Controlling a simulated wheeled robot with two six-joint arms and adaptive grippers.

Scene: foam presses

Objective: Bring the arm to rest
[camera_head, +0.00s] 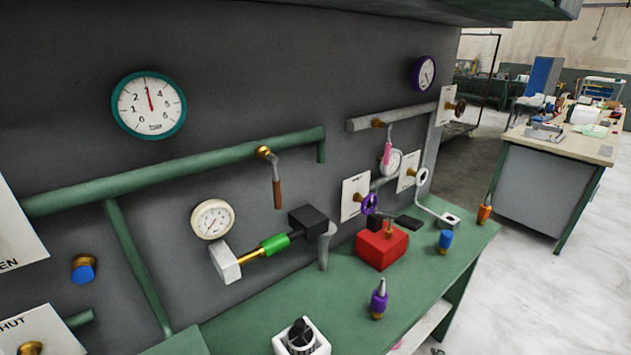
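Neither of my grippers shows in the head view, and no part of my arms can be made out. The view holds a grey wall panel (330,70) with pipes and gauges above a green bench top (345,300). No object is seen held.
A green pipe (180,172) with a brown-handled lever (276,185) crosses the panel. A red block (382,248), a purple-and-grey piece (378,300), a blue-topped piece (445,240), an orange piece (485,213) and a white box with a black knob (301,338) stand on the bench.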

